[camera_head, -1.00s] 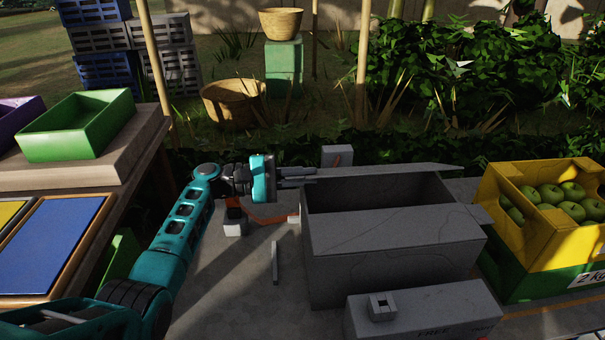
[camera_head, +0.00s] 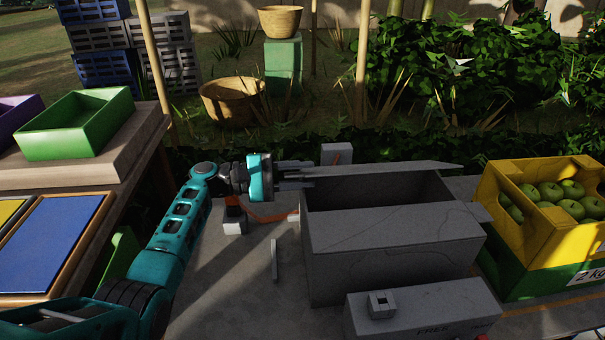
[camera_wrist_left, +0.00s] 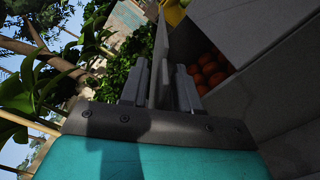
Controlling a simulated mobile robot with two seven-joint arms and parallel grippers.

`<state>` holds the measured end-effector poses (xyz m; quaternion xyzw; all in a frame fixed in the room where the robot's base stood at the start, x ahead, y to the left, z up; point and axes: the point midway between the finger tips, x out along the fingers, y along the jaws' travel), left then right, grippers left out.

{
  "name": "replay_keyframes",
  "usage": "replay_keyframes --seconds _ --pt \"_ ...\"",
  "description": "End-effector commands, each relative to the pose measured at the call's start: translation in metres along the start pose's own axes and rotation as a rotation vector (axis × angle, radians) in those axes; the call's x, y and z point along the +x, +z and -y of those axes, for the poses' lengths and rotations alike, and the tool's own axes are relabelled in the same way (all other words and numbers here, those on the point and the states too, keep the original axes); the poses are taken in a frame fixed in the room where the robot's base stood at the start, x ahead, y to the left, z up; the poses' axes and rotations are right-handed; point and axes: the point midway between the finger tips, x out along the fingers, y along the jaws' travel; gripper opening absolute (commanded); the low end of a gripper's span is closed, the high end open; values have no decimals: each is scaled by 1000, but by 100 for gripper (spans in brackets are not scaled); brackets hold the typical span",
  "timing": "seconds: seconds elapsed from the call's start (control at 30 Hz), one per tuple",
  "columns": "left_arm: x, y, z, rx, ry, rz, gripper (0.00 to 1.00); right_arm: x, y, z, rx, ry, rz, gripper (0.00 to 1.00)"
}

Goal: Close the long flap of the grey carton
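The grey carton (camera_head: 395,260) stands on the table with its top partly open. Its near flap (camera_head: 395,228) lies over the front part of the opening. The long far flap (camera_head: 400,168) stands out along the back edge. My left gripper (camera_head: 297,174) is at the left end of this far flap. In the left wrist view its two fingers (camera_wrist_left: 160,88) are apart, one on each side of the flap (camera_wrist_left: 160,55); firm contact cannot be made out. Oranges (camera_wrist_left: 208,70) show inside the carton in that view. My right gripper is not in view.
A yellow and green crate (camera_head: 530,245) of green apples stands close to the carton's right. A smaller grey box (camera_head: 425,312) is in front. A grey block (camera_head: 337,154) stands behind, and a thin grey piece (camera_head: 274,260) is left of the carton.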

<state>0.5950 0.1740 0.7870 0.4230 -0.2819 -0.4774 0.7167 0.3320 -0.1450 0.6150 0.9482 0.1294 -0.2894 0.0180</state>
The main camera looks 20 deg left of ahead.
Motion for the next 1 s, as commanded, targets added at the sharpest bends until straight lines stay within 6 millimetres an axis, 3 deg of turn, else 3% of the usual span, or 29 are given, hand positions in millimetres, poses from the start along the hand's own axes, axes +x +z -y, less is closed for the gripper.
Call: replay_keyframes --seconds 0.3,0.43,0.77,1.0 --pt "-52 0 0 -1 -1 -3 31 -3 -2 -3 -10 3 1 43" --pt "-66 0 0 1 0 -1 31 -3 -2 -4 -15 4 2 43" --pt "-70 0 0 1 0 -1 31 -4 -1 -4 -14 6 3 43" --pt "-66 8 1 -24 6 -24 8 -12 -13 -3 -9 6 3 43"
